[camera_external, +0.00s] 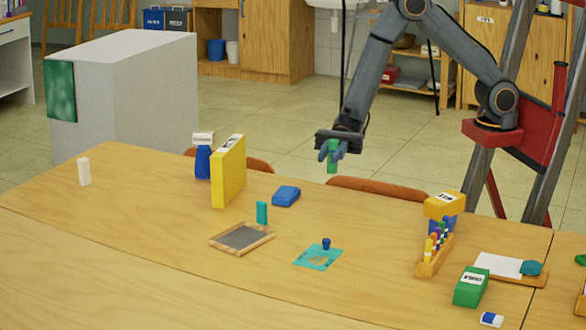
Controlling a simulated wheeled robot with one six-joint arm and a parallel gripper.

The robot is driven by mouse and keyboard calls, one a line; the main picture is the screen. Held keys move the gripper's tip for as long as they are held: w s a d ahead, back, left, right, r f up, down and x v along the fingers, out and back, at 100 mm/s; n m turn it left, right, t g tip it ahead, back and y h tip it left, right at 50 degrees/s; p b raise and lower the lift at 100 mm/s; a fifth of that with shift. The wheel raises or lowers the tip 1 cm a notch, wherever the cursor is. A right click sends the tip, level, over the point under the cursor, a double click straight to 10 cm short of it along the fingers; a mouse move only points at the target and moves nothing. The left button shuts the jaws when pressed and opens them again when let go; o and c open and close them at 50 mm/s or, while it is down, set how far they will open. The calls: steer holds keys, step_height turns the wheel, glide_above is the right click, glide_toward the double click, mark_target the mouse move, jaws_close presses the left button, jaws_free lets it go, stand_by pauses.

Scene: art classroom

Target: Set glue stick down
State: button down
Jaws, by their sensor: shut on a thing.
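My gripper (339,148) is shut on a small upright green stick (332,167), which I take to be the glue stick. Its middle is partly covered by the fingers. The gripper points down and holds the stick in the air near the far edge of the wooden table (160,235), between two chair backs. The stick's lower end is clear of the tabletop. A teal upright piece (262,213) stands on the table to the left, behind a grey framed tray (240,238).
A blue block (286,196), a yellow box (229,172) and a blue bottle (203,162) stand left of my gripper. A small blue jar (326,244) sits on a teal card (312,259). A marker rack (432,262) and green box (471,288) are at right. The table's front-left is clear.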

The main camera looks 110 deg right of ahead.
steer(key=s+d+n+g+y+b, duration=0.1)
steer(key=s+d+n+g+b, duration=0.15)
steer(key=s+d, duration=0.2)
steer(key=shift+m+g, duration=0.25)
steer(key=shift+g, duration=0.1)
steer(key=f, duration=1)
steer(key=shift+s+a+f, duration=0.25)
steer(key=shift+f, duration=0.1)
steer(key=shift+f, duration=0.15)
steer(key=c, duration=1.6)
jaws_free()
steer(key=shift+o, duration=0.2)
steer(key=v, duration=0.3)
steer(key=shift+d, duration=0.2)
step_height(320, 180, up, 7)
steer(key=shift+a, duration=0.25)
